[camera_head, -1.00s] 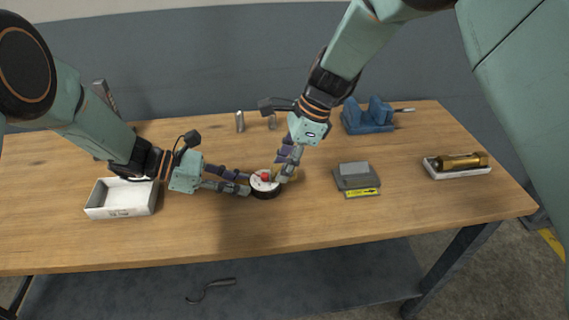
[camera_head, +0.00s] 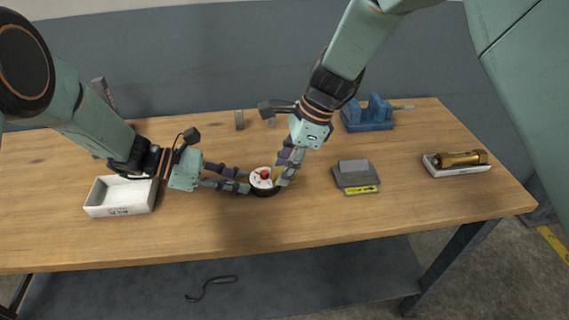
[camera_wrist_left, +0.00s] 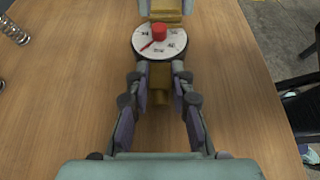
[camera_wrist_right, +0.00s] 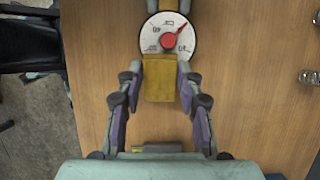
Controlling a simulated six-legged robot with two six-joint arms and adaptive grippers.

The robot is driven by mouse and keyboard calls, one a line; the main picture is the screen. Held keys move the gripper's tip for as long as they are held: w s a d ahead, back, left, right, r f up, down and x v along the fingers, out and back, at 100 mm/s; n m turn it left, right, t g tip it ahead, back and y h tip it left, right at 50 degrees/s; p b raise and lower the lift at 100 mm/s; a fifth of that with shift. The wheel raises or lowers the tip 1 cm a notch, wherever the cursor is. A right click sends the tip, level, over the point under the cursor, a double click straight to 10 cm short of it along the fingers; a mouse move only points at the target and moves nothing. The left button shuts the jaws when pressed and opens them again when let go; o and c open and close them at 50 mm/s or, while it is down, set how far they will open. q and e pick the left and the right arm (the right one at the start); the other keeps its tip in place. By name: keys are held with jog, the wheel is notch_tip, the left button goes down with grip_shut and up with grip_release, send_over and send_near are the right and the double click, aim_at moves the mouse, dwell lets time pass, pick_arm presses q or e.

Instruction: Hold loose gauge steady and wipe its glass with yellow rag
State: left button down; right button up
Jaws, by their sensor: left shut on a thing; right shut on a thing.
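The loose gauge (camera_head: 262,179) has a white dial, a red centre and needle and a dark rim. It also shows in the left wrist view (camera_wrist_left: 160,42) and the right wrist view (camera_wrist_right: 152,42). My left gripper (camera_head: 247,182) is shut at the gauge's left side, with its fingertips around the brass stem (camera_wrist_left: 160,82). My right gripper (camera_head: 281,180) is shut on the folded yellow rag (camera_wrist_right: 160,80). The rag is at the gauge's right edge in the head view; whether it touches the glass I cannot tell. Most of the dial is uncovered.
A white tray (camera_head: 95,210) stands at the left. A grey block with a yellow label (camera_head: 357,178) and a brass cylinder (camera_head: 458,159) in a white holder are to the right. A blue vise (camera_head: 368,117) stands at the back. A hooked tool (camera_head: 210,288) lies on the lower shelf.

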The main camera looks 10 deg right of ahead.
jog(key=shift+w, duration=0.15)
jog(key=shift+w, duration=0.75)
jog(key=shift+s, duration=0.2)
jog(key=shift+s, duration=0.75)
jog(key=shift+w, duration=0.15)
jog(key=shift+w, duration=0.8)
jog(key=shift+f, duration=0.1)
jog(key=shift+s, duration=0.1)
jog(key=shift+s, duration=0.9)
